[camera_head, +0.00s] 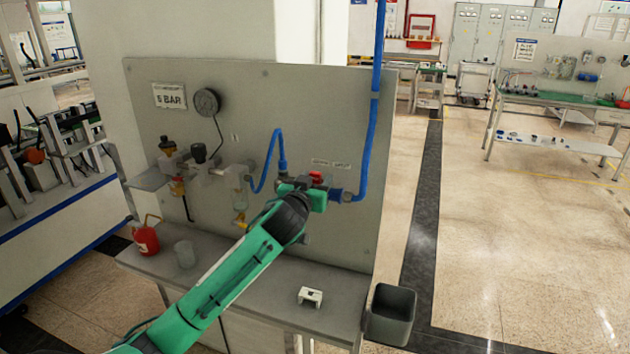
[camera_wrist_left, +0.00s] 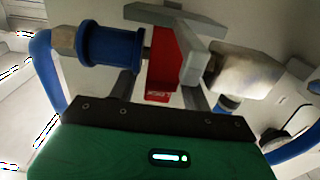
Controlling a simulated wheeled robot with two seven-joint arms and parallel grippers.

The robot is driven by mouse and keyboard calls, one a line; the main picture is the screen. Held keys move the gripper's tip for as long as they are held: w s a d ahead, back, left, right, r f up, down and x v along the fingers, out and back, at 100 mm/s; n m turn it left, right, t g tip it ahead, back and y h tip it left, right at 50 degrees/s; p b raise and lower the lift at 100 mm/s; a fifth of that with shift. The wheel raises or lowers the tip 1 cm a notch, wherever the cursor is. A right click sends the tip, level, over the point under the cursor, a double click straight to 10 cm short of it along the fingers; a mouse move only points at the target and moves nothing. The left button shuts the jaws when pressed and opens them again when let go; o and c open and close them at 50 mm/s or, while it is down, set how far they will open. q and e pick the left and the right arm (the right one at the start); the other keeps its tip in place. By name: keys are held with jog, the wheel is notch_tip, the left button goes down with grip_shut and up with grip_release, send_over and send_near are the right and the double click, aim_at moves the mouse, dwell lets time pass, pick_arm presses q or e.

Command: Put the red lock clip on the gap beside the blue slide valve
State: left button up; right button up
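The red lock clip (camera_wrist_left: 160,70) shows between the two dark fingers of my left gripper (camera_wrist_left: 160,92) in the left wrist view, beside a grey bar. In the head view a red part (camera_head: 317,177) shows just above the gripper's green housing (camera_head: 303,194). The blue slide valve (camera_wrist_left: 110,45) is left of the clip in the wrist view and right of the gripper (camera_head: 336,195) in the head view. The fingertips are hidden behind the clip and grey bar, so I cannot tell whether they press on it. The gap is hidden. My right gripper is not in view.
A grey panel (camera_head: 230,105) carries a gauge (camera_head: 207,102) and blue hoses (camera_head: 376,110). On the shelf (camera_head: 250,285) below are a white block (camera_head: 310,296), a red can (camera_head: 146,238) and a clear cup (camera_head: 185,254). A dark bin (camera_head: 390,314) hangs at the right end.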

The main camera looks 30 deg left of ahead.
pick_arm(q)
jog(key=shift+r, duration=0.15)
jog(key=b+v, duration=0.3)
jog(key=v, duration=0.9)
jog(key=shift+b, duration=0.3)
